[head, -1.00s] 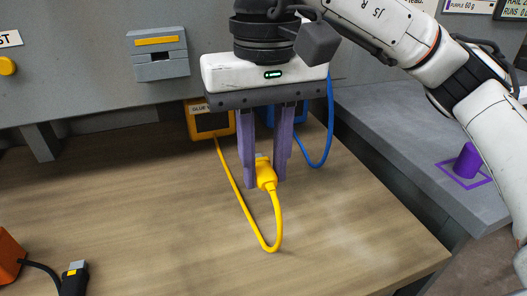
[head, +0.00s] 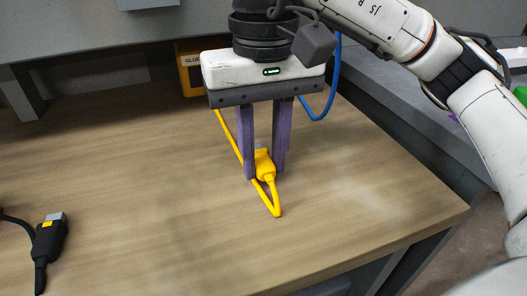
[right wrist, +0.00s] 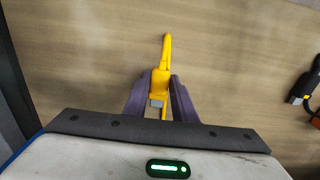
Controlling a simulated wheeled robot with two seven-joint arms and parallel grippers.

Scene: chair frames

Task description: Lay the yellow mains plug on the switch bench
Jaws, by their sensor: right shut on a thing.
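The yellow mains plug (head: 264,163) is between the purple fingers of my right gripper (head: 263,172), which is shut on it. In the right wrist view the plug (right wrist: 159,84) sits between both fingers (right wrist: 160,93), its grey end toward the gripper body. Its yellow cord bends in a loop in front of the plug and runs back to a yellow box (head: 190,68). The plug is low over the wooden bench top (head: 150,190); I cannot tell whether it touches. My left gripper is not in view.
A black plug with a grey end and yellow mark (head: 50,237) lies at the left of the wooden top. A blue cord (head: 325,108) hangs behind my right gripper. A grey bench (head: 400,105) stands to the right. The middle of the wooden top is clear.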

